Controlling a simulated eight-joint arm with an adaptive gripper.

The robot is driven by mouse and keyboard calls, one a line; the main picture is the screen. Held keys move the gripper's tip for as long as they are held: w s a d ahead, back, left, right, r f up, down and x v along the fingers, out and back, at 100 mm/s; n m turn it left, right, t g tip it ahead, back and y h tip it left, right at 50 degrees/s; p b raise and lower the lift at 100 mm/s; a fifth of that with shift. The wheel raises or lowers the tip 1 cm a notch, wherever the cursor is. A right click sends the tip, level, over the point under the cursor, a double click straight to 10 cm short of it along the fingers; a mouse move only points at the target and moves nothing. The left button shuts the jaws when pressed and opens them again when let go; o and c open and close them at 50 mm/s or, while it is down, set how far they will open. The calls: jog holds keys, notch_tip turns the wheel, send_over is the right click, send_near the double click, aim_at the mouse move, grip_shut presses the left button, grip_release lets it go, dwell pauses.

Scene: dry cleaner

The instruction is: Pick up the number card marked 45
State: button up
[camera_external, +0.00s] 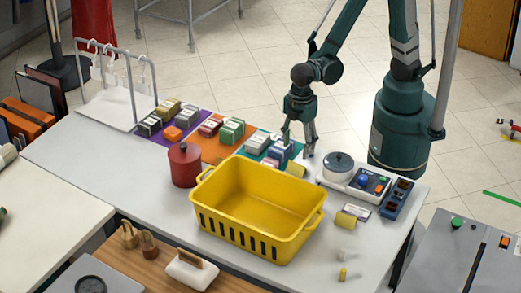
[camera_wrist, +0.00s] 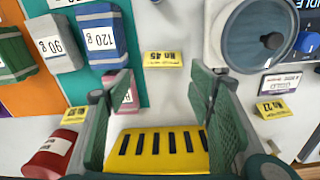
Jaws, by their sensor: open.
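The number card marked 45 (camera_wrist: 163,58) is a small yellow card lying on the white table, its lettering upside down in the wrist view. It shows beyond my open fingertips, roughly between them, and nothing touches it. In the external view, a small yellow piece (camera_external: 295,170) between the teal mat and the scale appears to be this card. My gripper (camera_external: 299,147) hangs over that area, pointing down. In the wrist view my gripper (camera_wrist: 158,82) is open and empty.
A yellow basket (camera_external: 240,215) stands close in front. A scale with a round pan (camera_external: 339,165) is at right. Wrapped weights such as the blue 120 g block (camera_wrist: 102,35) are at left. Another yellow card (camera_wrist: 273,108) lies at right; a red canister (camera_external: 184,165) stands left.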

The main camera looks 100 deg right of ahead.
aim_at(297, 164)
jog(key=shift+a+f, duration=0.45)
jog(key=shift+f, duration=0.15)
jog(key=shift+f, duration=1.3)
jog(key=shift+f, duration=0.15)
jog(key=shift+d+f+b, duration=0.15)
jog(key=shift+f+b, duration=0.45)
jog(key=shift+f, duration=1.85)
jog(key=c, duration=0.4)
